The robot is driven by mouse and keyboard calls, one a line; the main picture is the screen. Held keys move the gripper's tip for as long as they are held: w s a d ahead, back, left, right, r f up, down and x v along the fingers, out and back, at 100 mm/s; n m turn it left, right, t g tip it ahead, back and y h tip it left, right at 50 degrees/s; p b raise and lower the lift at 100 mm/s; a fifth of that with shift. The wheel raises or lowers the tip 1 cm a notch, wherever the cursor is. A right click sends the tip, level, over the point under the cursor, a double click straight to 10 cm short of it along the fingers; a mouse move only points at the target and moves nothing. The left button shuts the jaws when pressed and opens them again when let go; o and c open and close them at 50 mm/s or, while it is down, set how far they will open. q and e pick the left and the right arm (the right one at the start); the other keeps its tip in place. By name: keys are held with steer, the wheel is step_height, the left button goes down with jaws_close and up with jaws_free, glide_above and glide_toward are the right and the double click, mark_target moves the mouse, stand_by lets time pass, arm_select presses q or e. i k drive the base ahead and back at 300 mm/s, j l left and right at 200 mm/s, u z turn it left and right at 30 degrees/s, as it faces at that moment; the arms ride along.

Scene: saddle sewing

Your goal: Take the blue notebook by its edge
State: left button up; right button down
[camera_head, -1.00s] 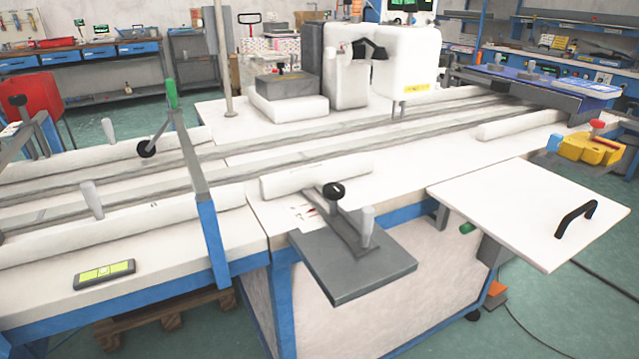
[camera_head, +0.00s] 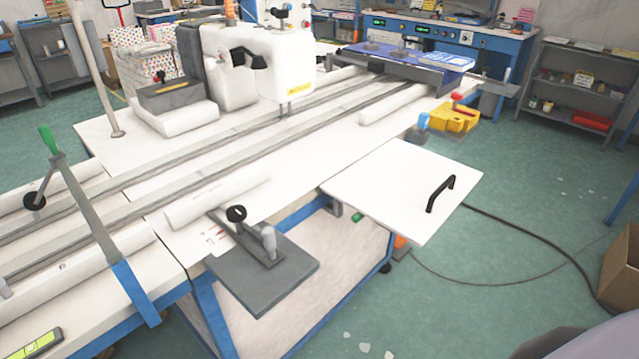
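A flat blue item with pale markings (camera_head: 447,62), perhaps the blue notebook, lies at the right end of the blue-topped platform at the back. It is too small and far to tell for sure. Neither of my grippers shows in the head view.
A long white sewing table (camera_head: 250,150) with rails fills the left and middle. A white panel with a black handle (camera_head: 400,185) and a grey plate (camera_head: 265,280) jut toward me. The green floor (camera_head: 520,200) at right is mostly open, with a dark cable and a cardboard box (camera_head: 622,265).

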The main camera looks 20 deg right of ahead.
mark_target(453, 63)
steer(key=z, duration=1.45)
steer(key=u, duration=2.3)
steer(key=k+l+u, duration=0.1)
steer(key=l+u, duration=0.35)
steer(key=k+l+u, duration=0.15)
steer(key=l+u, duration=0.25)
steer(key=k+l+u, duration=0.2)
steer(key=l+u, duration=0.25)
